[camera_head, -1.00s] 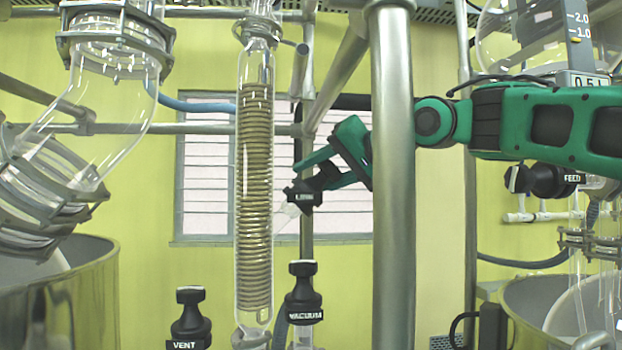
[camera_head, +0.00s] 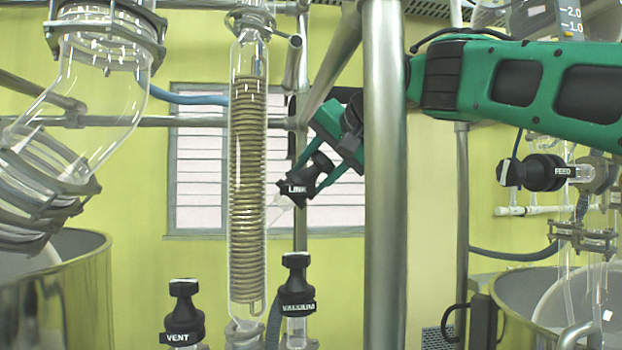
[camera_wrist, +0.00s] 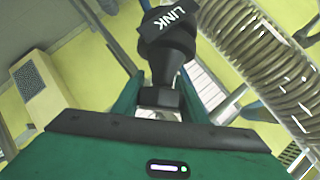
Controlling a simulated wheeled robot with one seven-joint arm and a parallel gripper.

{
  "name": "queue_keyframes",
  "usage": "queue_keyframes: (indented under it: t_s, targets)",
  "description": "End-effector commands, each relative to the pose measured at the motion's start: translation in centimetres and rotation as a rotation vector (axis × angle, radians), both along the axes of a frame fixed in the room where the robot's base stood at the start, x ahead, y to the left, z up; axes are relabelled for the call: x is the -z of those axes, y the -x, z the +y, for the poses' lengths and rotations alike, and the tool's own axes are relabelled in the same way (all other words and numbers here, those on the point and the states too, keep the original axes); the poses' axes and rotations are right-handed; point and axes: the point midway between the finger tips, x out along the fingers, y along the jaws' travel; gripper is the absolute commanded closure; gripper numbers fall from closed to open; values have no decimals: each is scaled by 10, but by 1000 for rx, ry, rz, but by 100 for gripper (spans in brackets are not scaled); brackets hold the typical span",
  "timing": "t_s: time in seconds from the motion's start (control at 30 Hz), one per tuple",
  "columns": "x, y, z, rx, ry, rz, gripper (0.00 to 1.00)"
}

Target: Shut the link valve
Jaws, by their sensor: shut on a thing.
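The black link valve (camera_head: 296,188), labelled LINK, sits just right of the coiled glass condenser, in front of the window. Its body and handle are tilted, the handle pointing up and right. My gripper (camera_head: 324,167), with green fingers, is shut on the valve's handle, partly behind a thick steel post. In the wrist view the link valve (camera_wrist: 168,38) stands between the two green fingers of my gripper (camera_wrist: 162,92), its label facing the camera. The pinched part is partly hidden by the dark gripper edge.
A thick steel post (camera_head: 385,200) stands in front of my forearm. The glass condenser (camera_head: 247,190) is close on the left. The vent valve (camera_head: 182,318) and vacuum valve (camera_head: 297,285) stand below, the feed valve (camera_head: 535,173) at right.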

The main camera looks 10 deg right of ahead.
Motion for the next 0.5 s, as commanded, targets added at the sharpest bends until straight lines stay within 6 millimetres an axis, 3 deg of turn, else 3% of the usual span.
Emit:
queue_keyframes:
  t_s: [0.17,0.2,0.27,0.5]
  targets:
    - [2,-2,-2,4,1,4,84]
    - [2,-2,-2,3,1,3,57]
    - [2,-2,-2,3,1,3,43]
    - [1,-1,-1,1,1,1,43]
